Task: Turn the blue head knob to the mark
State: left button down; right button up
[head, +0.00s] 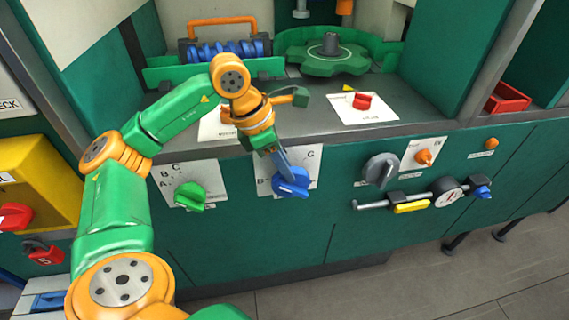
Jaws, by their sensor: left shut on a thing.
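The blue head knob (291,184) sits on a white lettered plate (313,160) on the front of the green machine. My left gripper (283,166) reaches down from above and is shut on the knob. The letter C shows at the plate's upper right and a B at its left. The gripper and wrist hide the upper middle of the plate. I cannot tell which letter the knob points at. My right gripper is out of view.
A green knob (189,195) on a similar plate is to the left. A red knob (361,101) and a green gear wheel (327,60) are above, on the counter.

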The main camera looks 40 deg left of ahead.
aim_at(300, 169)
pick_arm(q)
jog(key=shift+w+d+r+g+y+p, duration=0.3)
jog(key=shift+g+y+p, duration=0.3)
jog(key=shift+p, duration=1.4)
jog(key=shift+w+d+r+g+y+p, duration=0.2)
jog(key=shift+w+d+g+y+p, duration=0.3)
jog(key=shift+p, duration=1.5)
jog(key=shift+w+f+g+y+p, duration=0.25)
jog(key=shift+g+y+p, duration=0.35)
jog(key=shift+g+p, duration=0.3)
jog(key=shift+w+d+f+g+y, duration=0.2)
jog(key=shift+d+f+g+y, duration=0.1)
jog(key=shift+g+y, duration=0.25)
jog(key=c, duration=1)
grip_release()
jog(key=shift+w+r, duration=0.1)
jog(key=shift+r, duration=0.05)
jog(key=v, duration=0.6)
jog(key=shift+w+d+r, duration=0.1)
jog(key=shift+r, duration=0.25)
